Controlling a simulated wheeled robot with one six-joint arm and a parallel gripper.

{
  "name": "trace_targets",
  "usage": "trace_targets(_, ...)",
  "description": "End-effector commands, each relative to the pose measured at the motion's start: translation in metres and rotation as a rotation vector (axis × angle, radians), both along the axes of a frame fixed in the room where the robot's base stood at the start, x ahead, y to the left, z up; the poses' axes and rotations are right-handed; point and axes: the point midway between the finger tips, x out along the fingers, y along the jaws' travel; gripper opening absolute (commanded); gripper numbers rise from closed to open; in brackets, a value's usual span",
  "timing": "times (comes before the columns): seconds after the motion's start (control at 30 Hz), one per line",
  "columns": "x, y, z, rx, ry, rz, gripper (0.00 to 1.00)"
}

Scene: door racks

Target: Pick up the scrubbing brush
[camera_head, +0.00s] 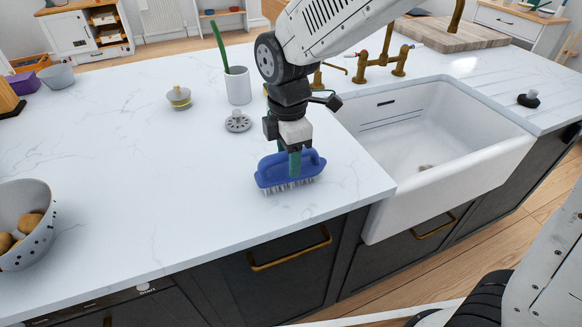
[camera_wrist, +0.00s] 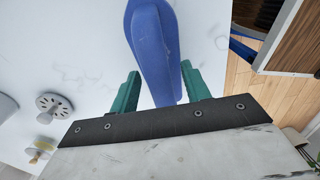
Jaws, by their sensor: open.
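The scrubbing brush (camera_head: 288,172) is blue with pale bristles and stands bristles down on the white marble counter, near its front edge and left of the sink. My gripper (camera_head: 294,160) is right over it, pointing down, with green fingers. In the wrist view the brush's blue handle (camera_wrist: 155,50) runs between the two open green fingers (camera_wrist: 160,90), with a gap visible on the left and the right finger close to it. In the head view, part of the brush's top is hidden by the fingers.
A sink strainer (camera_head: 238,122), a lidded pot (camera_head: 179,97) and a white cup (camera_head: 238,86) holding a green-handled tool stand behind the brush. The white sink (camera_head: 425,165) and brass taps (camera_head: 380,68) are to the right. A bowl of brown round items (camera_head: 28,215) is at left. The counter between is clear.

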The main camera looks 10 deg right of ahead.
Motion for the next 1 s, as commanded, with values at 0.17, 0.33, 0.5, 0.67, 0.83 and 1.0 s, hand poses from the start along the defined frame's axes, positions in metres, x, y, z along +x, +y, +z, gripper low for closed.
trace_targets(0.17,0.000,0.000,0.000,0.000,0.000,0.000,0.39)
trace_targets(0.33,0.000,0.000,0.000,0.000,0.000,0.000,0.00)
trace_targets(0.5,0.000,0.000,0.001,0.000,0.000,-0.001,0.00)
trace_targets(0.67,0.000,0.000,0.003,0.000,-0.001,-0.001,0.00)
trace_targets(0.83,0.000,0.000,0.015,0.002,-0.003,-0.001,0.00)
trace_targets(1.0,0.001,0.000,0.037,0.002,-0.004,-0.001,0.00)
